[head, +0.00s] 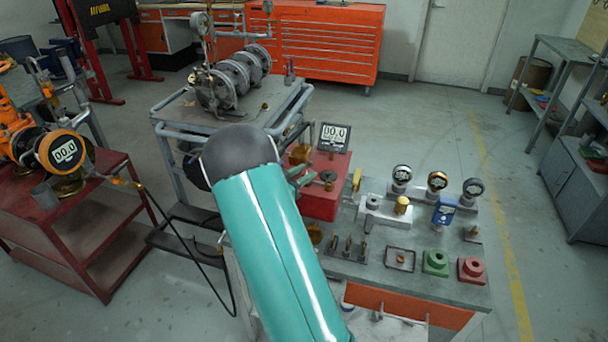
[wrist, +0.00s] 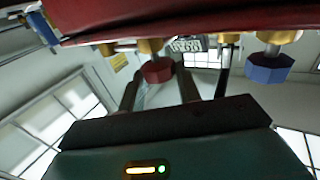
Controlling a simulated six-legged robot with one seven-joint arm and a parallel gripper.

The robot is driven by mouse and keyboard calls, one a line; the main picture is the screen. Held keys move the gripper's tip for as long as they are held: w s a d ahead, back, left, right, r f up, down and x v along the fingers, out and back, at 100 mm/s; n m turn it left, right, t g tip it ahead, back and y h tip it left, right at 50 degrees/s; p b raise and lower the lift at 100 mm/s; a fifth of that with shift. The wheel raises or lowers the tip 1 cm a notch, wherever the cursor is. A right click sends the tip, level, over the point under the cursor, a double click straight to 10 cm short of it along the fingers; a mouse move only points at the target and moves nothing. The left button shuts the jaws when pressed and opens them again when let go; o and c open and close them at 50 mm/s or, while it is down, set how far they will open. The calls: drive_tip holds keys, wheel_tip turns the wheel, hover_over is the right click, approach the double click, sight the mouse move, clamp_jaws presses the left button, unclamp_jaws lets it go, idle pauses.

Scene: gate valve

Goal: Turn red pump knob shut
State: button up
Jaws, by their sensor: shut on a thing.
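The red pump knob (wrist: 157,70) shows in the wrist view as a dark red faceted knob on a brass stem, close to the red body (wrist: 200,17) along the top of the picture. My gripper (wrist: 159,78) has one finger on each side of this knob and is shut on it. A blue knob (wrist: 270,67) on a brass fitting is to the right, apart from my fingers. In the head view, a red box (head: 320,203) with a digital display reading 00.0 (head: 333,137) stands behind my arm. My arm hides the red knob there.
The grey bench (head: 440,283) carries several gauges (head: 437,181), a green block (head: 435,262) and a red block (head: 472,270). A cart with a pump (head: 232,83) stands behind. A red table (head: 75,222) is at left.

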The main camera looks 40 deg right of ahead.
drive_tip(key=shift+w+d+r+m+g+y, duration=0.1)
drive_tip(key=shift+w+m+g+y, duration=0.1)
drive_tip(key=shift+m+g, duration=0.7)
drive_tip(key=shift+w+m+g+y, duration=0.15)
drive_tip(key=shift+m+g, duration=0.35)
drive_tip(key=shift+g, duration=0.7)
drive_tip(key=shift+s, duration=0.1)
drive_tip(key=o, duration=1)
drive_tip(key=shift+d, duration=0.1)
drive_tip(key=shift+c, duration=0.2)
drive_tip(key=v, duration=1.4)
drive_tip(key=shift+d, duration=0.1)
